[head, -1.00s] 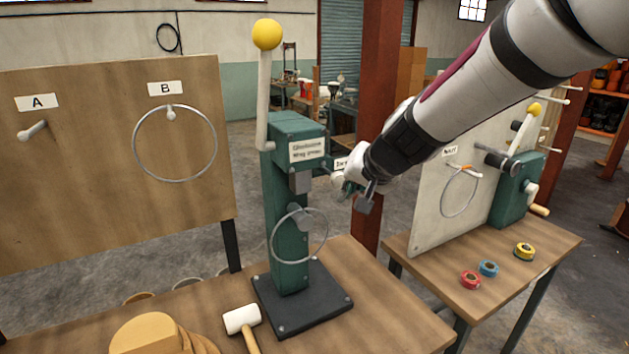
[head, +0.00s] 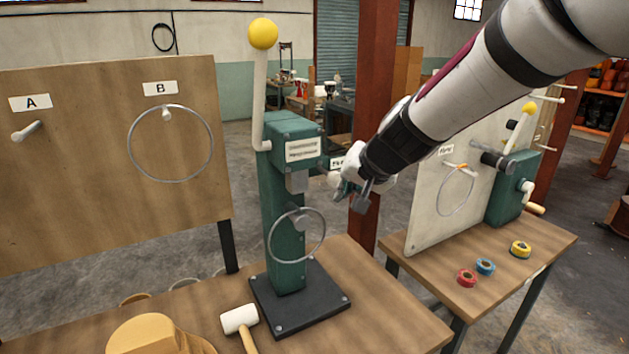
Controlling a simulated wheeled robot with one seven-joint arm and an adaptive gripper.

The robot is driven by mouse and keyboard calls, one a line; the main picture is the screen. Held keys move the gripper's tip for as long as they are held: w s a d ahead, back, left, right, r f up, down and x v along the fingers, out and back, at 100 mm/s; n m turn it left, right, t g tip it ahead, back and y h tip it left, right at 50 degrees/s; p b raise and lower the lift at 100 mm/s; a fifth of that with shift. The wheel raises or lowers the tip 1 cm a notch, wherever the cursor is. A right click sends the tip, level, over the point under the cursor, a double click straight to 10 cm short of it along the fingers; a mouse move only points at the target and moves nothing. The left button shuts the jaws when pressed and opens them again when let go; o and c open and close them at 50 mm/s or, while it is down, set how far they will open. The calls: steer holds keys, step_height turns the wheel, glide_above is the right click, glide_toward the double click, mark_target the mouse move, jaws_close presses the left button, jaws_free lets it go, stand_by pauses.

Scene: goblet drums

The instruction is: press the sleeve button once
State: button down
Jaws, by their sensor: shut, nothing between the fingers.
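I cannot make out a sleeve button in this view. A green press (head: 284,222) stands on a black base plate on the front table, with a lever ending in a yellow ball (head: 263,34) and a label (head: 303,149) too blurred to read. A metal ring (head: 297,236) hangs on its front. My gripper (head: 350,198) is shut and empty, pointing down-left in the air just right of the press head. A small label behind my gripper is partly hidden by it.
A board (head: 110,215) at left bears pegs A and B, with a ring on B. A white mallet (head: 239,320) lies on the front table. At right, a second table (head: 535,262) holds a pale panel (head: 428,215), another green machine (head: 512,185) and tape rolls (head: 485,267).

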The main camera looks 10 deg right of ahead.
steer(key=shift+w+a, duration=0.15)
steer(key=shift+w, duration=0.25)
steer(key=shift+w+a+p, duration=0.3)
steer(key=shift+w+p, duration=0.25)
steer(key=shift+w, duration=0.3)
stand_by(1.2)
stand_by(0.4)
steer(key=shift+s+d+b, duration=0.25)
steer(key=shift+s+b, duration=0.15)
steer(key=shift+s, duration=0.2)
steer(key=shift+s+d+b, duration=0.2)
steer(key=shift+s+b, duration=0.2)
steer(key=shift+s, duration=0.2)
steer(key=shift+s, duration=0.15)
steer(key=s, duration=0.1)
steer(key=s+d+b, duration=0.1)
steer(key=s, duration=0.2)
steer(key=shift+s+d+b, duration=0.25)
steer(key=shift+s+b, duration=0.05)
steer(key=shift+b, duration=0.05)
